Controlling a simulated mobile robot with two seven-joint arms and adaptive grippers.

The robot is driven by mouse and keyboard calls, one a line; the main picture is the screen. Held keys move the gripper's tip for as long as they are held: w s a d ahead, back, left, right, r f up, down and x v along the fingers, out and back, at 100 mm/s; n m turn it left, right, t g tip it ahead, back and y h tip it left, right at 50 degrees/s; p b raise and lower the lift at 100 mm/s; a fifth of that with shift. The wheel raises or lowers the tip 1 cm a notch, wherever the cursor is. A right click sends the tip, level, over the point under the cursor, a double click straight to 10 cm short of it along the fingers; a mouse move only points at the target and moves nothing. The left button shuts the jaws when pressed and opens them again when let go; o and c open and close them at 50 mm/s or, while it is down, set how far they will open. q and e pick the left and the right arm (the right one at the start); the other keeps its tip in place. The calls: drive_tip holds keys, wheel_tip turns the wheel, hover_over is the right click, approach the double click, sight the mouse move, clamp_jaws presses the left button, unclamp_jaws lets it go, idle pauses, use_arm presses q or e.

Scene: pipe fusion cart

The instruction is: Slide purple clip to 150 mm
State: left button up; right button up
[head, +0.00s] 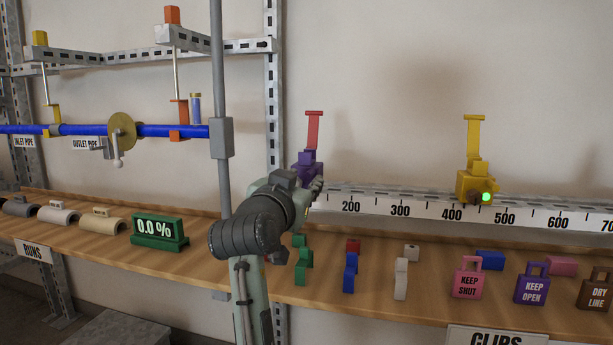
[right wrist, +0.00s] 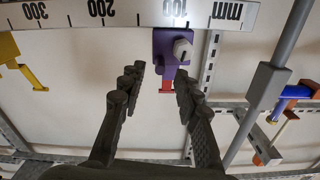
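The purple clip (head: 307,168) with a red upright tab (head: 313,130) sits on the white-faced scale rail (head: 400,209), left of the 200 mark and partly hidden by my right arm. In the right wrist view, upside down, the purple clip (right wrist: 168,50) stands close to the 100 mark of the scale (right wrist: 125,12). My right gripper (right wrist: 158,82) is open. Its fingertips are apart and just short of the clip body, with the red tab showing between them. In the head view the right gripper (head: 312,188) is at the clip. My left gripper is out of view.
A yellow clip (head: 474,185) with a green light sits around 450 on the rail. Padlock-like tags (head: 468,283) and coloured blocks (head: 350,272) lie on the wooden shelf below. A grey upright post (head: 219,100) and a blue pipe (head: 85,130) are to the left.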

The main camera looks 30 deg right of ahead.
sight(306, 177)
drive_tip(key=shift+x, duration=1.55)
drive_tip(key=shift+c, duration=0.5)
clamp_jaws()
